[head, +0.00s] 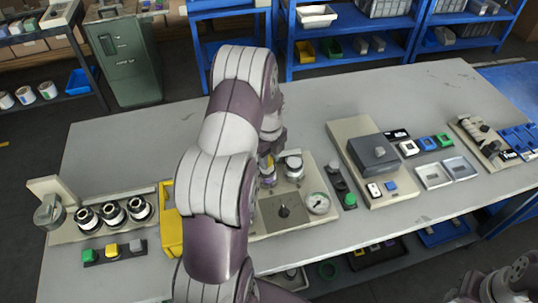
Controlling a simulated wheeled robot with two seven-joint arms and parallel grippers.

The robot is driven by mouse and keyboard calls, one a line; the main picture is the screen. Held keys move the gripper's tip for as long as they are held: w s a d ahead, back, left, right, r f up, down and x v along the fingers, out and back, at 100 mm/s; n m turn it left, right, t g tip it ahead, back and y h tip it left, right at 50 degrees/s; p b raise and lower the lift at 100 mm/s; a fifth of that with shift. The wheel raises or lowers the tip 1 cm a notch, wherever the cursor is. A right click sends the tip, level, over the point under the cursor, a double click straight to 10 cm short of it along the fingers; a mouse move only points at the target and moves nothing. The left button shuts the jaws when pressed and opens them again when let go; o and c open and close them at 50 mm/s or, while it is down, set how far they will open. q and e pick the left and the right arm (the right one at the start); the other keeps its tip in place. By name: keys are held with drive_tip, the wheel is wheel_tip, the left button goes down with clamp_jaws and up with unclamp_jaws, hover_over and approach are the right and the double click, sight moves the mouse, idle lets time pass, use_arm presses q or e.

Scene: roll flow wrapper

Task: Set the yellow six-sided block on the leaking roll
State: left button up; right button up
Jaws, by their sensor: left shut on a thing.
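My left gripper (267,155) is over the middle of the table, partly hidden by its own arm. It is shut on a small yellow thing, which looks like the yellow six-sided block (264,161); its shape is mostly hidden. Just below it is a beige panel (262,228) with a dial gauge (318,204). At the left, three dark rolls with pale rims stand in a row on a beige base: a left roll (88,218), a middle roll (113,212) and a right roll (139,208). I cannot tell which one leaks. My right gripper is not visible; part of that arm shows at the lower right.
A yellow bin (170,235) stands between the rolls and the panel, partly behind my left arm. A strip of green, yellow and grey buttons (112,251) lies before the rolls. A grey box unit (374,153) stands right of the panel. The back left of the table is clear.

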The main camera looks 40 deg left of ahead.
use_arm(q)
drive_tip(key=shift+f, duration=0.6)
drive_tip(key=shift+s, duration=0.35)
drive_tip(key=shift+w+f, duration=0.1)
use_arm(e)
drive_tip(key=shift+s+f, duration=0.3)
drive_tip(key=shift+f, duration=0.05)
use_arm(q)
drive_tip(key=o, duration=1)
drive_tip(key=shift+w, duration=0.1)
drive_tip(key=shift+c, duration=0.2)
drive_tip(key=shift+o, duration=0.6)
